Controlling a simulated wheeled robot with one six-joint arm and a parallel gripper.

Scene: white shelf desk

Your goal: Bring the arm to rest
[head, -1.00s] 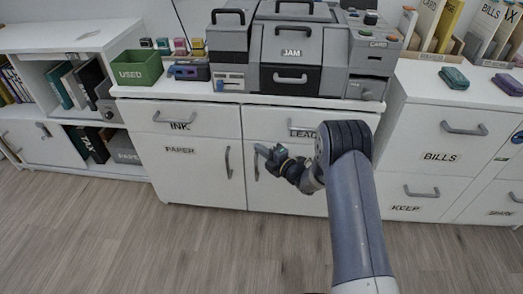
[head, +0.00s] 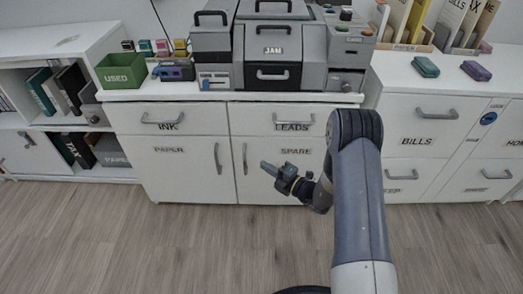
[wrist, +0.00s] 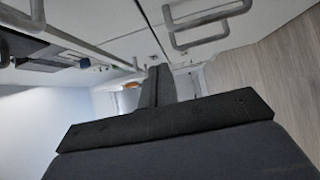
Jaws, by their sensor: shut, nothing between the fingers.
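My gripper (head: 270,168) is in the head view, in front of the white cabinet's SPARE door (head: 285,185). My grey arm rises at the lower right and bends down toward it. The gripper points left, and its fingers are together with nothing between them. In the wrist view the dark fingers (wrist: 157,88) show side by side in the middle. Whether the gripper touches the door or stands apart from it, I cannot tell.
The cabinet has INK (head: 168,119) and LEADS (head: 279,119) drawers and a PAPER door (head: 173,170), all shut. A grey JAM machine (head: 272,55) and a green USED bin (head: 121,71) stand on top. BILLS drawers (head: 430,130) are at the right. The wooden floor (head: 150,245) in front is clear.

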